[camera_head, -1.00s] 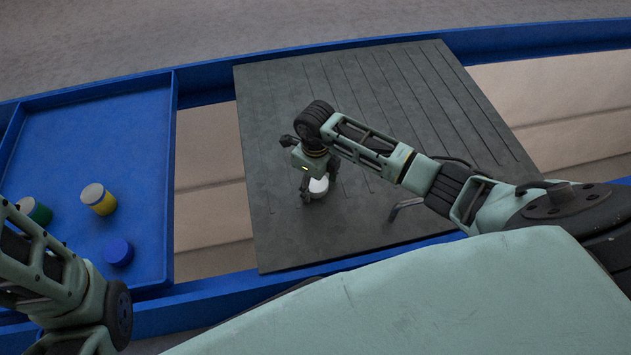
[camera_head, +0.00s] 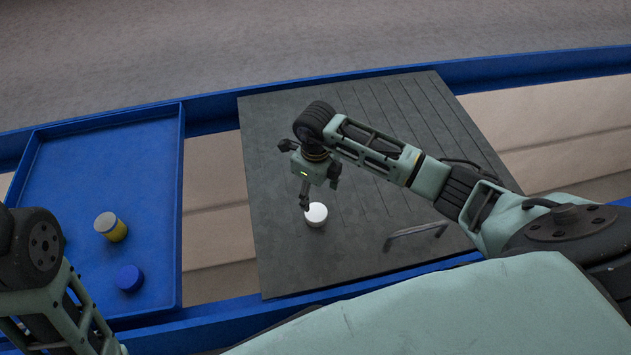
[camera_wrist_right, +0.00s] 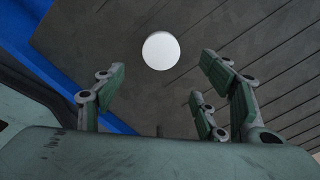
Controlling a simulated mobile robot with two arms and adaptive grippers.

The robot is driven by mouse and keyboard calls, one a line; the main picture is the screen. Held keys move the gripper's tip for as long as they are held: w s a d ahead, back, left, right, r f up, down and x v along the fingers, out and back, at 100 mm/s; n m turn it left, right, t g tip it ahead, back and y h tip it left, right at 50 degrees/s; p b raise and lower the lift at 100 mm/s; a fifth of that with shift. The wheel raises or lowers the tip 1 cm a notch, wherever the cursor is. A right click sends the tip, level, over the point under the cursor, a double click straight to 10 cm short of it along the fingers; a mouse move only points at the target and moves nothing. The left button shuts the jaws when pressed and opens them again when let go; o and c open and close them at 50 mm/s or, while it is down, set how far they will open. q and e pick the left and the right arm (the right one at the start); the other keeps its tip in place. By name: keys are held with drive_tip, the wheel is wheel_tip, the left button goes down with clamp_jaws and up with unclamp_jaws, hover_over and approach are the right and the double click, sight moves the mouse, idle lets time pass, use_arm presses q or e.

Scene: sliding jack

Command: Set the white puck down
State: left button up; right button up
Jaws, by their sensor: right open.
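The white puck (camera_head: 316,214) rests on the dark grooved board (camera_head: 290,262), toward its near left part. My right gripper (camera_head: 319,196) is open and empty just above and behind the puck, apart from it. In the right wrist view the puck (camera_wrist_right: 161,51) shows as a white disc beyond the spread fingers (camera_wrist_right: 165,90), with nothing between them. My left arm shows at the lower left of the head view, but its gripper is out of the picture.
A blue tray (camera_head: 160,180) on the left holds a yellow puck with a grey top (camera_head: 111,227) and a blue puck (camera_head: 130,278). A grey bar handle (camera_head: 415,235) stands on the board right of the white puck. The board's left part is clear.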

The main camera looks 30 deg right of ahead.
drive_tip(key=shift+r, duration=0.55)
